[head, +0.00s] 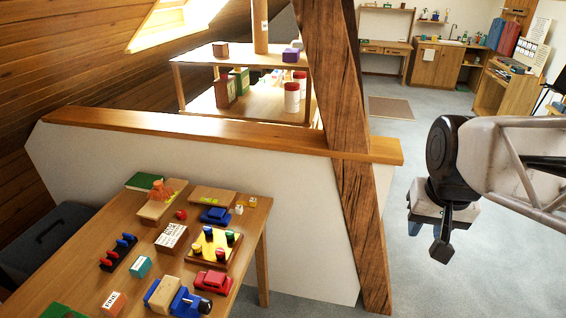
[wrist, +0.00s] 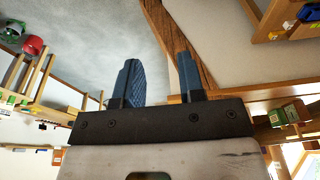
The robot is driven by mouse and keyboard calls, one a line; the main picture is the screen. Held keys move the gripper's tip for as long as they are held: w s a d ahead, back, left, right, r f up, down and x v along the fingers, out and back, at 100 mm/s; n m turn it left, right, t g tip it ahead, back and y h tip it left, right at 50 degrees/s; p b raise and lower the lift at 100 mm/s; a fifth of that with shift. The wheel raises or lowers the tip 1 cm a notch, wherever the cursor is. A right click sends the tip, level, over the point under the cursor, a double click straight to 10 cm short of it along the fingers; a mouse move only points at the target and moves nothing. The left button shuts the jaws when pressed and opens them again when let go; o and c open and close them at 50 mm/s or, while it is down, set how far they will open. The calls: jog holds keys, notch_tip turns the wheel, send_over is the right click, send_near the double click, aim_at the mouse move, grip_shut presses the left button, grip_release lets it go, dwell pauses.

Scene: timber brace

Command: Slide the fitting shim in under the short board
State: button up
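My gripper (head: 430,234) hangs at the right in the head view, over the grey floor and well away from the table. In the wrist view my gripper (wrist: 158,62) has its two blue fingers apart with nothing between them. A light wooden board (head: 156,212) lies near the back left of the table with an orange figure on it. Another light board (head: 211,196) lies beside it at the back edge. I cannot tell which one is the short board. No shim can be made out for certain among the small things.
The table (head: 72,262) is crowded with a blue car (head: 215,216), a red car (head: 213,282), a yellow peg board (head: 208,246) and small boxes. A slanted timber post (head: 363,215) and a low wall (head: 300,215) stand between table and gripper. Floor at right is free.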

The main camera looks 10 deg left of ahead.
jog(key=w+a+f, duration=0.2)
jog(key=w+a, duration=0.9)
jog(key=w, duration=0.4)
jog(key=g, duration=0.2)
send_over(239, 207)
jog(key=f, duration=2.6)
jog(key=shift+d, duration=0.25)
jog(key=shift+a+f, duration=0.3)
jog(key=shift+a, duration=0.05)
jog(key=shift+f, duration=0.1)
jog(key=shift+f, duration=3.75)
jog(key=shift+d, duration=0.1)
grip_shut()
